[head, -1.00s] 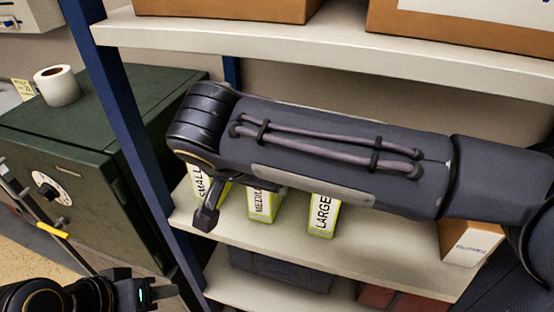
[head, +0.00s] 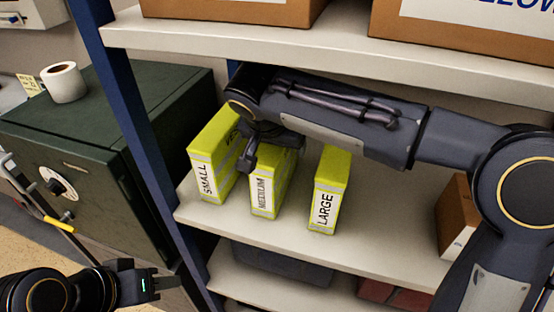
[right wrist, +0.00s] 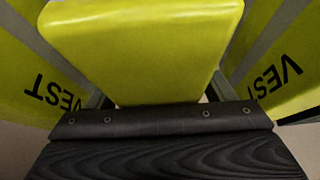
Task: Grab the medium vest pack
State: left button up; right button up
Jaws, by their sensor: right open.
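The medium vest pack (head: 265,192), a yellow box with a white MEDIUM label, stands on the middle shelf between the small vest pack (head: 207,170) and the large vest pack (head: 328,198). My right gripper (head: 258,150) is at its upper part, with one finger showing in front of the pack's top left. In the right wrist view a yellow pack (right wrist: 145,45) lies between the open fingers, with VEST-marked packs on both sides. Contact cannot be told. My left gripper (head: 152,285) is low at the left, away from the shelf; its jaw opening is unclear.
The upper shelf (head: 270,45) with cardboard boxes is just above my right arm. A brown box (head: 456,215) stands at the right of the middle shelf (head: 390,220). A blue upright (head: 130,130) and a green safe (head: 95,160) are at the left.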

jog(key=shift+f, duration=0.1)
dwell(0.3)
jog(key=c, duration=1.1)
jog(key=shift+c, duration=0.3)
jog(key=shift+d+r, duration=0.1)
jog(key=shift+r, duration=0.1)
